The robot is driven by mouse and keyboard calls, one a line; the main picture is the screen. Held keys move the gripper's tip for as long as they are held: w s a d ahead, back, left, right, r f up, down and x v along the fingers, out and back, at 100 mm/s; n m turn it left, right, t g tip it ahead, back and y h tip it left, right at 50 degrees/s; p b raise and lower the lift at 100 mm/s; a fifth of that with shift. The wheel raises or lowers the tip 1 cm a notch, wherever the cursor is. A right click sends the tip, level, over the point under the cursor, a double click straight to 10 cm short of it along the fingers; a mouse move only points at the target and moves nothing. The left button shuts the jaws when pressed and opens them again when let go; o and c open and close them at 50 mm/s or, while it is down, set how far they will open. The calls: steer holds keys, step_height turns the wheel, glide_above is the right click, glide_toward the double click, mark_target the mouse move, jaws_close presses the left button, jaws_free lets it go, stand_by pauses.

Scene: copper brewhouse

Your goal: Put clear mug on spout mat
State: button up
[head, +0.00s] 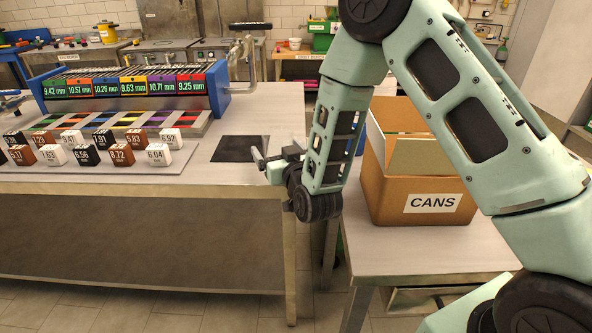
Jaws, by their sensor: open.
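No clear mug can be made out in the head view. A dark flat square (240,149) lies on the left bench near its right end. It may be the spout mat, but no label shows. My gripper (262,160) is open at the right edge of this square, and I see nothing between its fingers. I cannot tell how high it is above the bench top.
A blue rack (219,92) with coloured number displays stands on the left bench (262,110). In front are several numbered blocks (121,154) on a grey board. A cardboard box marked CANS (400,205) stands on the right table (395,255), partly behind my arm.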

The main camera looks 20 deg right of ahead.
steer(key=s+p, duration=0.9)
steer(key=s, duration=0.7)
steer(key=shift+d+r, duration=0.2)
steer(key=shift+d, duration=0.15)
